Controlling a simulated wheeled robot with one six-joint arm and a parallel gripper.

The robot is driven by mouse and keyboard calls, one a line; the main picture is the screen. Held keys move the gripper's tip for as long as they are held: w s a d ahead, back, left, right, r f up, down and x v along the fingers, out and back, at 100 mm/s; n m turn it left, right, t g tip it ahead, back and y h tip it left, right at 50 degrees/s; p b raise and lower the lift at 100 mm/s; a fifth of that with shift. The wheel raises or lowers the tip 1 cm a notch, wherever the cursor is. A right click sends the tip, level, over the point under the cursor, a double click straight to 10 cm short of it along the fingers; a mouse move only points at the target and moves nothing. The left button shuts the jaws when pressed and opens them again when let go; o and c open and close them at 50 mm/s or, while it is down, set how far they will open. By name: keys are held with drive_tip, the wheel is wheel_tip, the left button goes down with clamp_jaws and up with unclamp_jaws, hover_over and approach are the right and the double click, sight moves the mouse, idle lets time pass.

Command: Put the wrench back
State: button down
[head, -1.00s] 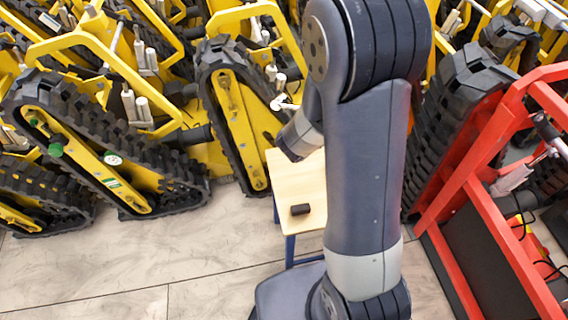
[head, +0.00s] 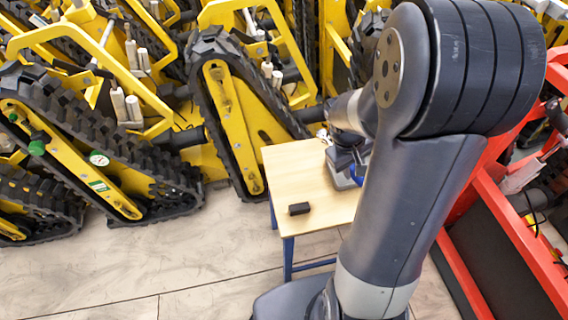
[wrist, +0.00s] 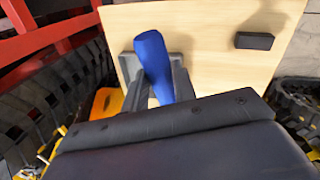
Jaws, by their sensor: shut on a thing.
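My gripper (head: 345,168) is partly hidden behind my arm in the head view, at the right part of a small wooden table (head: 290,165). In the wrist view my gripper (wrist: 155,72) is shut on a smooth blue thing (wrist: 152,58), which I take to be the wrench's handle. It sticks out past the fingers, over the pale tabletop (wrist: 205,55). The blue also shows at the gripper in the head view (head: 358,174). The wrench's metal end cannot be made out. I cannot tell whether the wrench touches the table.
A small dark block (head: 299,209) lies on the table near its front left; it also shows in the wrist view (wrist: 254,41). Yellow tracked carriers (head: 235,125) stand behind and left. A red frame (head: 500,235) stands at the right. Floor is clear front left.

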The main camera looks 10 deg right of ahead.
drive_tip(key=w+a+f+m+y+b, duration=0.1)
drive_tip(key=w+a+y+b, duration=0.15)
drive_tip(key=a, duration=0.35)
drive_tip(key=w+a+f+m+y+b, duration=0.1)
drive_tip(key=w+a+m+y+b, duration=0.1)
drive_tip(key=a+y, duration=0.35)
drive_tip(key=shift+t+h, duration=0.4)
drive_tip(key=shift+h, duration=0.5)
drive_tip(key=b+x, duration=0.1)
drive_tip(key=x, duration=0.2)
drive_tip(key=d+x, duration=0.1)
drive_tip(key=x, duration=0.2)
drive_tip(key=s+b+x, duration=0.1)
drive_tip(key=x, duration=0.2)
drive_tip(key=shift+s+d+f+b, duration=0.15)
drive_tip(key=shift+f+b, duration=0.15)
drive_tip(key=shift+f, duration=0.3)
drive_tip(key=shift+f, duration=0.2)
drive_tip(key=c, duration=1.1)
unclamp_jaws()
drive_tip(key=shift+c, duration=0.2)
